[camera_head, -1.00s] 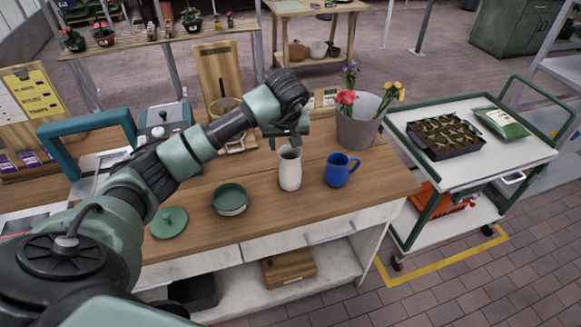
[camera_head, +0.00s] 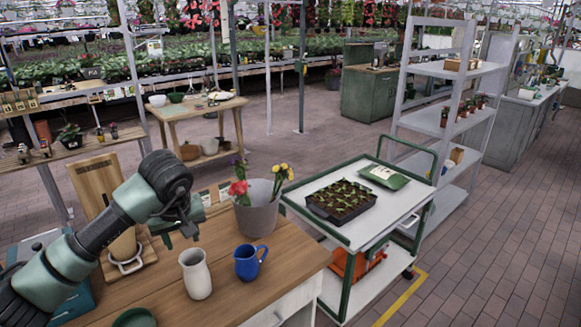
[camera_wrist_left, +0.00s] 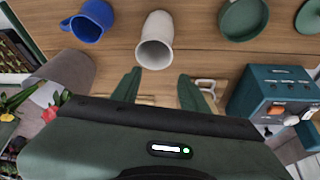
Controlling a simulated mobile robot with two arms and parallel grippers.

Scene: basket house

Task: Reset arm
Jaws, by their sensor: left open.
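My left gripper (camera_head: 180,232) is at the end of the arm coming in from the left, above the wooden table. In the left wrist view its two green fingers (camera_wrist_left: 158,88) are apart with nothing between them. A white vase (camera_head: 196,273) stands upright on the table just in front of the gripper. It also shows beyond the fingertips in the left wrist view (camera_wrist_left: 155,40), apart from them. A blue mug (camera_head: 247,262) stands to the right of the vase. My right gripper is not in view.
A grey pot (camera_head: 258,212) with flowers stands at the table's back right corner. A green-framed cart (camera_head: 310,228) with a seedling tray (camera_head: 341,201) is to the right. A green bowl (camera_head: 134,318) sits at the front left. The brick floor (camera_head: 480,260) at the right is clear.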

